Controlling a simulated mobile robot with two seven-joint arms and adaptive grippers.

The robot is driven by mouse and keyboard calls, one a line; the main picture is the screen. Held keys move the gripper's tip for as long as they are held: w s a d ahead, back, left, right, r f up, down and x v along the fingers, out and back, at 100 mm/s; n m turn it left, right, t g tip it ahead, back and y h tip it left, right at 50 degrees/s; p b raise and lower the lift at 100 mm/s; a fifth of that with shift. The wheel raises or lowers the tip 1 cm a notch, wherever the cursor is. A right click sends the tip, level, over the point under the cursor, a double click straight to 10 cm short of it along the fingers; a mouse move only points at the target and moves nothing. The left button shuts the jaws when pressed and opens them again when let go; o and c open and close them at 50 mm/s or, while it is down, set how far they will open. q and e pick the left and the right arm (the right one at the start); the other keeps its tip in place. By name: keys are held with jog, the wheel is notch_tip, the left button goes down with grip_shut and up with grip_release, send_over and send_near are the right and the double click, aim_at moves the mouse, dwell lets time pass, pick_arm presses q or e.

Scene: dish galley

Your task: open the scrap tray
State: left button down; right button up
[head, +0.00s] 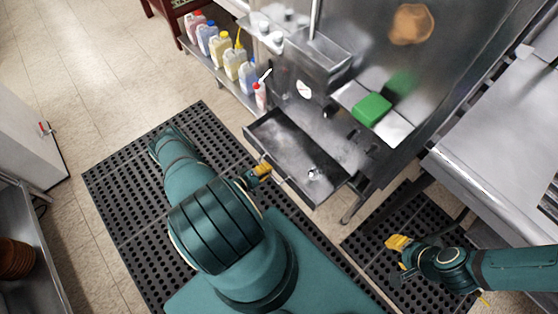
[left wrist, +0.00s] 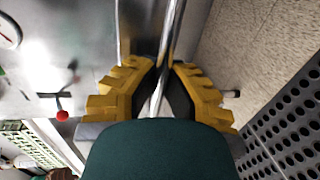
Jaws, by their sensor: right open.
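The scrap tray (head: 288,146) is a grey metal drawer pulled out from under the steel counter in the head view, and I can see into its dark inside. My left gripper (head: 264,170) is at the tray's front edge. In the left wrist view, the yellow fingers of my left gripper (left wrist: 167,70) close on both sides of a thin metal bar, the tray's handle (left wrist: 173,30). Their exact contact is partly hidden by the gripper body. My right gripper (head: 398,243) is open and empty, low at the right, away from the tray.
Several bottles and jugs (head: 233,62) stand on a low shelf left of the tray. A green block (head: 371,109) lies on the counter. A steel table (head: 500,125) stands at the right. Black perforated mats (head: 120,190) cover the floor around me.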

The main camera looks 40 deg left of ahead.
pick_arm(q)
jog(key=shift+f+v, duration=0.2)
jog(key=shift+v, duration=0.75)
jog(key=shift+f+v, duration=0.2)
jog(key=shift+v, duration=0.7)
jog(key=shift+s, duration=0.1)
jog(key=c, duration=1)
grip_release()
jog(key=v, duration=1.2)
